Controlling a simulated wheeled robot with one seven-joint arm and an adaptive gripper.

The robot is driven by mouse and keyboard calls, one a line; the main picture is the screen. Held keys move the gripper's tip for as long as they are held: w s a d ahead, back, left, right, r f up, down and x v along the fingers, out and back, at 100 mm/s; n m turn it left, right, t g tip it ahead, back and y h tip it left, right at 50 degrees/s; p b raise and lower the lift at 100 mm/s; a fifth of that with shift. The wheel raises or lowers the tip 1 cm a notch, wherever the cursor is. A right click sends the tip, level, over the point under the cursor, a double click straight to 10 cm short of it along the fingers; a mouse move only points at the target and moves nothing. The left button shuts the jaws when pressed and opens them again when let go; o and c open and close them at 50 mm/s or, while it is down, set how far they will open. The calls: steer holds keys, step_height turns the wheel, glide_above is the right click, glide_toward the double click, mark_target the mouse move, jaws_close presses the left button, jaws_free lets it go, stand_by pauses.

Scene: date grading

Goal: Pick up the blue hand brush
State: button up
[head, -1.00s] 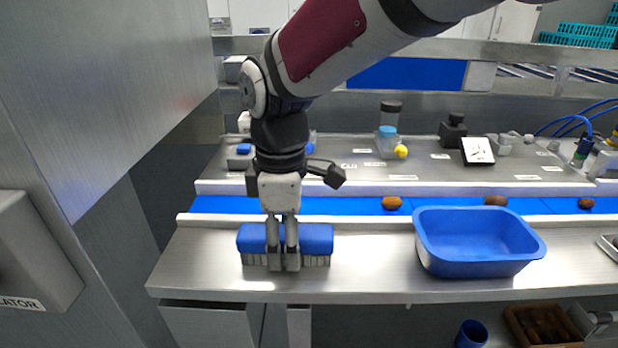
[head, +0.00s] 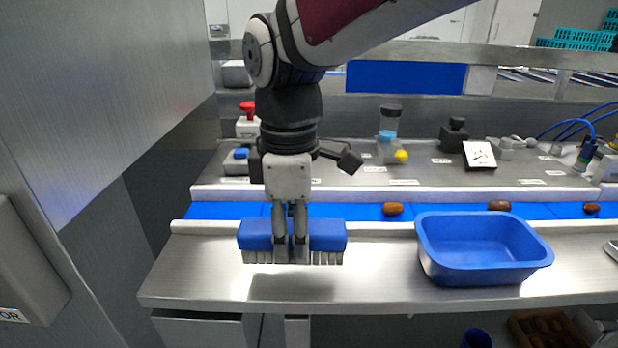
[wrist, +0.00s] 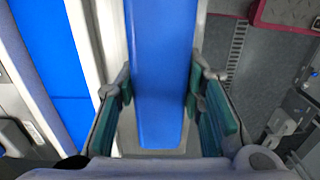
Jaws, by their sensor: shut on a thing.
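The blue hand brush (head: 326,236) has a blue block body and pale bristles pointing down. My gripper (head: 291,250) points down and is shut on the middle of the brush, one finger to the front. The brush hangs level a little above the steel bench, with a shadow on the bench below it. In the wrist view, the blue brush (wrist: 163,70) runs lengthwise between the two finger pads of my gripper (wrist: 163,100).
A blue tub (head: 440,268) stands on the bench (head: 360,285) to the right. A blue belt (head: 360,211) with several brown dates runs behind.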

steer(key=s+d, duration=0.3)
steer(key=s+d+r+b, duration=0.1)
steer(key=s+d, duration=0.1)
steer(key=d, duration=0.2)
steer(key=s+d, duration=0.3)
steer(key=d, duration=0.1)
steer(key=shift+s+r, duration=0.15)
steer(key=shift+s, duration=0.15)
steer(key=o, duration=0.5)
steer(key=c, duration=0.3)
steer(key=shift+s, duration=0.1)
